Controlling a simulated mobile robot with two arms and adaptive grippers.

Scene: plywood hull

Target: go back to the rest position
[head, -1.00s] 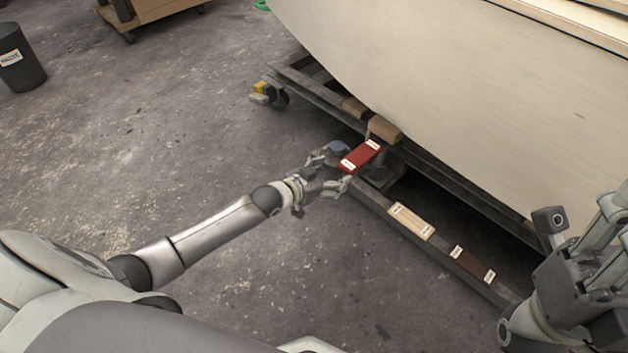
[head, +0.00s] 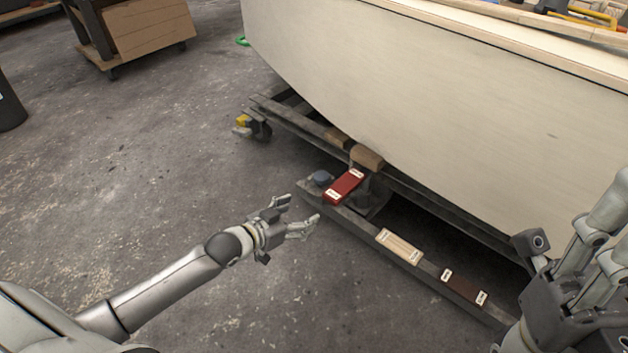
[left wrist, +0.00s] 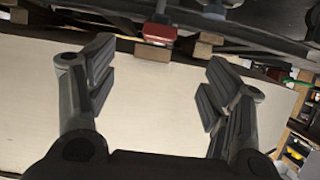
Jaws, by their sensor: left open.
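My left gripper (head: 298,215) is open and empty over the floor, a little left of the dark frame under the hull. Its two open fingers also show in the left wrist view (left wrist: 158,88). My right gripper (head: 570,275) is partly in view at the right edge of the head view; its fingertips are not clear. A red block (head: 344,186) with white labels rests on the near rail, apart from my left gripper. The red block also shows at the top of the left wrist view (left wrist: 159,33).
A pale wooden block (head: 399,246) and a dark brown block (head: 463,287) lie along the near rail (head: 350,219). The large pale hull (head: 430,110) stands behind. A wooden cart (head: 148,30) is at the far left. The floor (head: 130,190) on the left is clear.

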